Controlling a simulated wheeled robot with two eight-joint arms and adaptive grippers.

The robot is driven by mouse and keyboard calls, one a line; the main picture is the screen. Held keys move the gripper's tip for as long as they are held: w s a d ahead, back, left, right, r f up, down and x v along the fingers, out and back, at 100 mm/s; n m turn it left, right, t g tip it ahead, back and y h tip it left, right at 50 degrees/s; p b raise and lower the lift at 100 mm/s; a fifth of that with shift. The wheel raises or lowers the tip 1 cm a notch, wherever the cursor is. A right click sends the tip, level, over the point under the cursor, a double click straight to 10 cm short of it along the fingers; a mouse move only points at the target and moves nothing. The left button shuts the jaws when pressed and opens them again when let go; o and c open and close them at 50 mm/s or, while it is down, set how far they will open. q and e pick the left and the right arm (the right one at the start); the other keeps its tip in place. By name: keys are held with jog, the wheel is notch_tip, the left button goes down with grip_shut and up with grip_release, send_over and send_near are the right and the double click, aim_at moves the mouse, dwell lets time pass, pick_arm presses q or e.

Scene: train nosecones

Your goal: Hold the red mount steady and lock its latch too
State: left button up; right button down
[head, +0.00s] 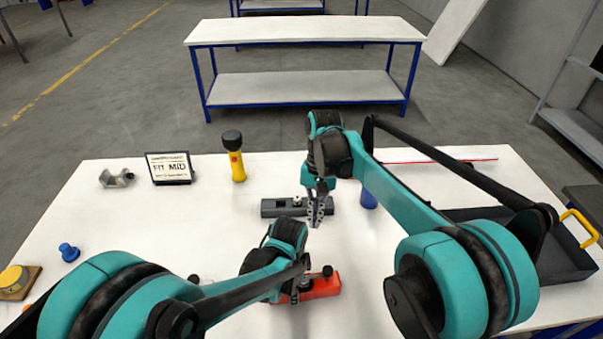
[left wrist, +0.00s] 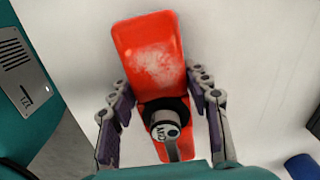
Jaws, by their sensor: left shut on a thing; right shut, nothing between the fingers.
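The red mount (head: 322,288) lies on the white table near the front, partly hidden by my left arm. In the left wrist view the red mount (left wrist: 150,55) has a pale worn patch. A black round latch part (left wrist: 165,120) with a white marked face and a grey lever sits at its near end; whether it is locked I cannot tell. My left gripper (left wrist: 160,92) is shut on the red mount, a finger on each side. My right gripper (head: 316,222) is shut and empty, above the table between the red mount and a grey mount.
The grey mount (head: 284,207) lies behind the red one. A yellow-black torch-like object (head: 236,160), a sign (head: 170,168), a metal bracket (head: 116,179) and a blue knob (head: 69,252) stand left. A blue cylinder (head: 368,199) and black tray (head: 565,262) are right.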

pick_arm(q)
jog(key=o, duration=1.1)
jog(key=shift+c, duration=0.2)
notch_tip(320, 180, up, 11)
jog(key=shift+r, duration=0.2)
jog(key=s+a+r+n+t, duration=0.1)
jog(key=s+a+n+t, duration=0.1)
jog(key=a+n, duration=0.6)
jog(key=s+a+r+n+t, duration=0.2)
jog(key=a+n+t, duration=0.3)
jog(key=a+n, duration=0.3)
jog(key=shift+s+a+n, duration=0.4)
jog(key=shift+s+a, duration=0.2)
jog(key=shift+a, duration=0.35)
pick_arm(e)
jog(key=s+d+f+n+t, duration=0.2)
jog(key=s+d+t, duration=0.7)
jog(key=s, duration=0.6)
jog(key=shift+s+d+n+t+h, duration=0.35)
jog(key=shift+d+n, duration=0.25)
jog(key=shift+d, duration=0.5)
